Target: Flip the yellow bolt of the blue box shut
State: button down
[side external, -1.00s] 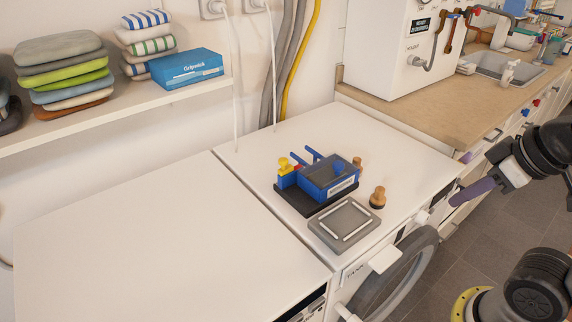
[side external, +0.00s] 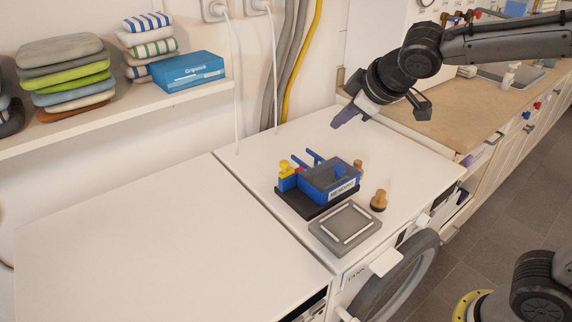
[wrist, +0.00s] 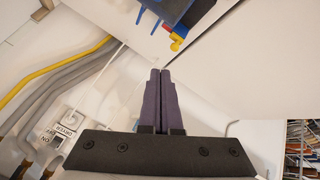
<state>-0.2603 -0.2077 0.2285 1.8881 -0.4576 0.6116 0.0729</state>
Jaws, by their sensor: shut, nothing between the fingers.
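The blue box (side external: 325,182) sits on a dark base on the white machine top, with a pale label on its front. The yellow bolt (side external: 284,167) stands up at the box's left end, by a small red part. In the wrist view the yellow bolt (wrist: 176,42) and part of the blue box (wrist: 170,8) show at the top edge. My gripper (side external: 336,124) is shut and empty, above and behind the box, apart from it. In the wrist view its purple fingers (wrist: 158,72) are pressed together, with the bolt beyond their tips.
A grey square tray (side external: 345,228) lies in front of the box, and a wooden peg (side external: 378,200) stands right of it. A white cable (side external: 236,100) and pipes run along the wall behind. The left machine top (side external: 150,240) is clear.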

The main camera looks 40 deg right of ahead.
jog(key=w+a+f+n+g, duration=0.1)
jog(key=w+a+f+n, duration=0.1)
jog(key=a+f, duration=0.5)
jog(key=shift+w+a+f, duration=0.2)
jog(key=shift+w+a, duration=0.05)
jog(key=shift+w, duration=0.6)
jog(key=shift+f, duration=0.1)
jog(key=w+d+r+x, duration=0.1)
jog(key=d+x, duration=0.1)
jog(key=x, duration=1)
jog(key=shift+w, duration=0.2)
jog(key=shift+d, duration=0.15)
